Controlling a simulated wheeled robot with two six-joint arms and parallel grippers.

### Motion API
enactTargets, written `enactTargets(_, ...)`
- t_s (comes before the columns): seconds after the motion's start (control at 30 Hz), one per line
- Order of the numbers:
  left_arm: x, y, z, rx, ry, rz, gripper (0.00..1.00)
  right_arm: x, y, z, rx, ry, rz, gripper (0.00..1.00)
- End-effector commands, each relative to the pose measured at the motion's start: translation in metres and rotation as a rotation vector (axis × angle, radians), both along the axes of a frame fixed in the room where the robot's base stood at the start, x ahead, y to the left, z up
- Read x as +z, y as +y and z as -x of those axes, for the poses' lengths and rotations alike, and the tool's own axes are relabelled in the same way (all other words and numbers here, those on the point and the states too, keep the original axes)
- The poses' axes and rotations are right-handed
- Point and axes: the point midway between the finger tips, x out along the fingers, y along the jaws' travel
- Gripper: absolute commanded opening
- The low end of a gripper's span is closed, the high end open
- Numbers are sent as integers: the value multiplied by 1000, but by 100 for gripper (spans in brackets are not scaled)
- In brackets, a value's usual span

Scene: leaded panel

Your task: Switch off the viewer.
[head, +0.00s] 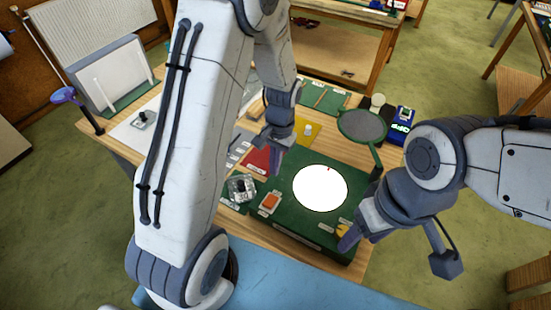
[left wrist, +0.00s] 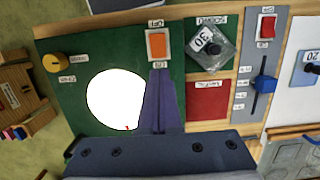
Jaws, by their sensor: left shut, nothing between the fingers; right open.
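The viewer is a green panel (head: 305,170) with a bright white lit disc (head: 320,188). The disc also shows in the left wrist view (left wrist: 115,98). An orange rocker switch (head: 270,202) sits beside the disc; in the left wrist view (left wrist: 157,45) it has a label above and below, the upper reading OFF. My left gripper (head: 275,165) is shut and empty. Its purple fingers (left wrist: 160,75) point at the switch's lower edge; I cannot tell whether they touch. My right gripper (head: 348,240) is open, over the panel's right front corner near a yellow knob (head: 342,230).
A clear block marked 30 (left wrist: 212,45) and a red square (left wrist: 208,100) lie beside the switch. A red rocker switch (left wrist: 267,26) and a blue slider (left wrist: 266,84) are farther right. A round grey disc on a green handle (head: 362,124) stands behind the panel.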

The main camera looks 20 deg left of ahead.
Motion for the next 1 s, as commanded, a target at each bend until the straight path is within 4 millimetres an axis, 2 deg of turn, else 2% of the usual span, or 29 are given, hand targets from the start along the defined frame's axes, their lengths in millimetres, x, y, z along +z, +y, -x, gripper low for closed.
enactTargets(0.1, 17, -1, -5, -1, -5, 0, 0, -8, 0, 0, 1, 0, 0, 60)
enactTargets(0.3, 32, -1, -6, -1, -1, 0, 0, -11, 0, 0, 1, -1, -1, 60)
enactTargets(0.73, 33, -1, -6, -25, 2, 4, 0, -11, 0, 0, 1, -1, -1, 60)
enactTargets(0.87, 32, -1, -5, -146, 5, 25, 0, -16, 0, 0, 1, -1, -1, 60)
enactTargets(1.0, 31, -1, -2, -399, 15, 68, 0, -25, 0, 0, -1, -1, -1, 60)
